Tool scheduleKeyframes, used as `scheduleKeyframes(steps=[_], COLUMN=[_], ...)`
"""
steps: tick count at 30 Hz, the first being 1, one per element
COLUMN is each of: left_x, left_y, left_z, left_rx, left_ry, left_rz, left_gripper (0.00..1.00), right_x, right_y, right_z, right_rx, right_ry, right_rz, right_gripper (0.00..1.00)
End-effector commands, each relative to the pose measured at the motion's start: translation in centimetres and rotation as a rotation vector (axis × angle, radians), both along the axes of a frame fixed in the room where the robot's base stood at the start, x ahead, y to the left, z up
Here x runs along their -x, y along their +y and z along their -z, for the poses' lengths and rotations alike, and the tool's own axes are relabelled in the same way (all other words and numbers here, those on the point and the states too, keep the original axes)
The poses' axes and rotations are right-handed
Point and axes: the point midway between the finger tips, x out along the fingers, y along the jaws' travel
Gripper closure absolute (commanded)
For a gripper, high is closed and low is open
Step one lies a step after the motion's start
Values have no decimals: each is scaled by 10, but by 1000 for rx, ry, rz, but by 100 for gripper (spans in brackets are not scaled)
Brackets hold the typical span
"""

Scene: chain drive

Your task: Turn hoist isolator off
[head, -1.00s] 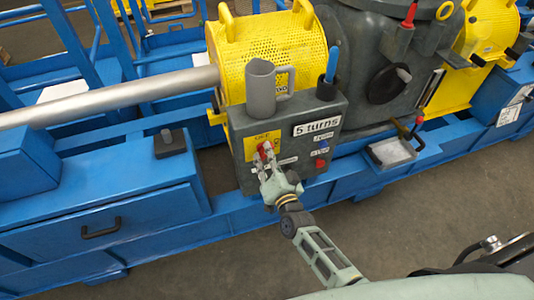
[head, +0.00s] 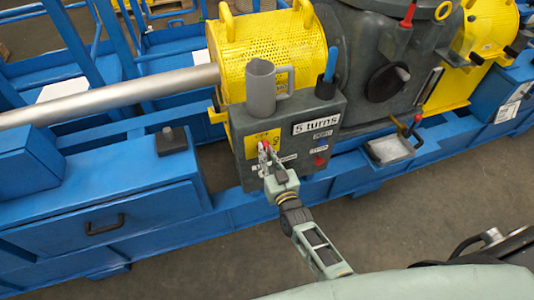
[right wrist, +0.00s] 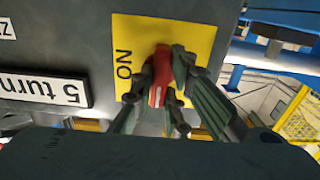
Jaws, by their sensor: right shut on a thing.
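The isolator's red handle (right wrist: 161,76) stands out from a yellow plate (right wrist: 195,42) marked ON in the right wrist view. In the head view the yellow plate (head: 262,142) is on the front of a grey control box (head: 245,172). My right gripper (head: 268,155) is at the plate, its fingers closed around the red handle, one on each side. The right wrist view shows the right gripper's fingertips (right wrist: 162,84) against the handle and partly covering it. The handle's exact angle is hard to tell. My left gripper is not in view.
A "5 turns" sign (head: 317,124) and a small red part (head: 320,161) are on the box, right of the plate. A grey mug-like holder (head: 261,90) and a blue-handled tool (head: 331,66) stand on top. The blue frame (head: 230,212) runs below.

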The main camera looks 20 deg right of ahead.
Motion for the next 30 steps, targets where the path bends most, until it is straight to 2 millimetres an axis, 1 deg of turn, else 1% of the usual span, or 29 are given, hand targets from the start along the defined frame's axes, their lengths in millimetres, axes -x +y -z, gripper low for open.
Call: scheduleKeyframes(steps=[15,16,22,30], left_x=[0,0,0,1], left_y=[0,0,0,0], left_z=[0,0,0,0], left_rx=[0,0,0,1], left_ry=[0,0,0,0], left_rz=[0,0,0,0], left_gripper=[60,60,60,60], right_x=[1,1,0,0], right_y=[0,0,0,0], right_z=[1,1,1,0], right_rx=[24,24,22,21], right_ry=[2,2,1,0], right_rz=[-1,-1,0,0], right_gripper=[100,85,68,67])
